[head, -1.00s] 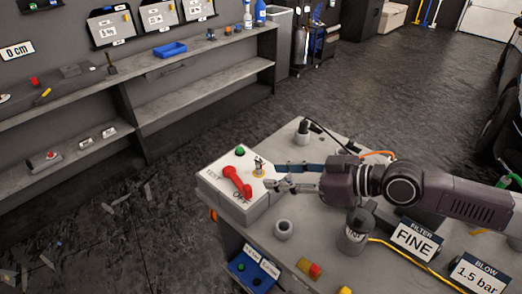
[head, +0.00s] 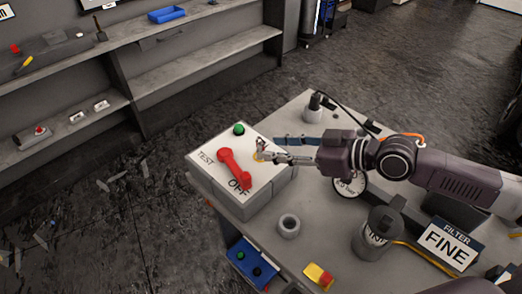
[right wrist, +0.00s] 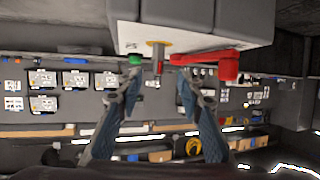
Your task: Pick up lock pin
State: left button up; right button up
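The lock pin (head: 262,144) is a small metallic pin standing in a yellow ring on top of the white and grey switch box (head: 252,203), beside the red lever (head: 233,168). In the right wrist view the pin (right wrist: 158,60) sticks out of the box face below its yellow collar. My right gripper (head: 268,156) is at the pin, and its fingers partly cover the pin's base in the head view. In the right wrist view the gripper (right wrist: 160,86) is open, with a finger on either side of the pin and visible gaps. My left gripper is not in view.
A green button (head: 239,129) sits on the box near the pin. A grey ring (head: 289,226), a dark canister (head: 377,234) and a FILTER FINE sign (head: 447,243) stand on the bench. A blue control panel (head: 252,264) hangs at its front edge.

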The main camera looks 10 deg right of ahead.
aim_at(261, 147)
jog(key=shift+w+a, duration=0.1)
jog(key=shift+a, duration=0.3)
jog(key=shift+w+a+f+p, duration=0.15)
jog(key=shift+w+a+p, duration=0.05)
jog(key=shift+w+p, duration=0.1)
jog(key=x, duration=0.1)
jog(key=p+x, duration=0.1)
jog(key=x, duration=0.1)
jog(key=shift+w+d+f+p, duration=0.2)
jog(key=shift+w+f+p, duration=0.05)
jog(key=shift+p, duration=0.05)
jog(key=shift+w+a+f, duration=0.3)
jog(key=shift+a, duration=0.1)
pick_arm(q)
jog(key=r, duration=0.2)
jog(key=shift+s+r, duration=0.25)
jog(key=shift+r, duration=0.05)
pick_arm(e)
jog(key=shift+f, duration=0.1)
grip_shut()
